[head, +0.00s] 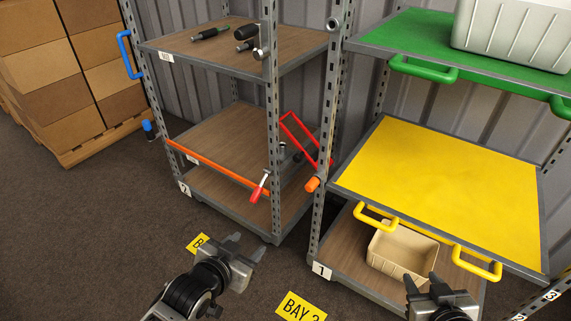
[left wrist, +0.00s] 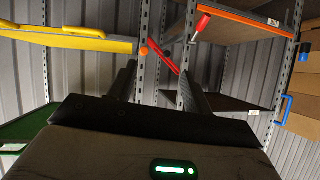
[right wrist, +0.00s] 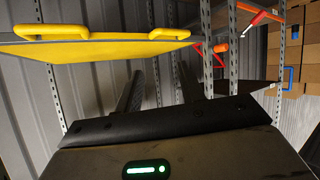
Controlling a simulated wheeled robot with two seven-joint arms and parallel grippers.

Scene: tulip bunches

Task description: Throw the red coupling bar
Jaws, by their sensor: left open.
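The red coupling bar (head: 298,139) is a slim red loop, tilted, between the left rack and the right rack. Part of it is hidden by the right rack's post. It also shows in the left wrist view (left wrist: 168,60), beyond my fingers. My left gripper (head: 245,246) is open and empty, low in front of the left rack and apart from the bar. My right gripper (head: 424,282) is open and empty at the bottom right, in front of the right rack's lower shelf. Its two fingers stand apart in the right wrist view (right wrist: 160,88).
A red-handled lever (head: 259,187) hangs at the left rack's post beside an orange rail (head: 215,166). An orange knob (head: 312,184) sits by the right rack. The yellow shelf (head: 440,185) has yellow handles (head: 376,217) at its front. A beige bin (head: 398,252) stands below. Open floor lies ahead.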

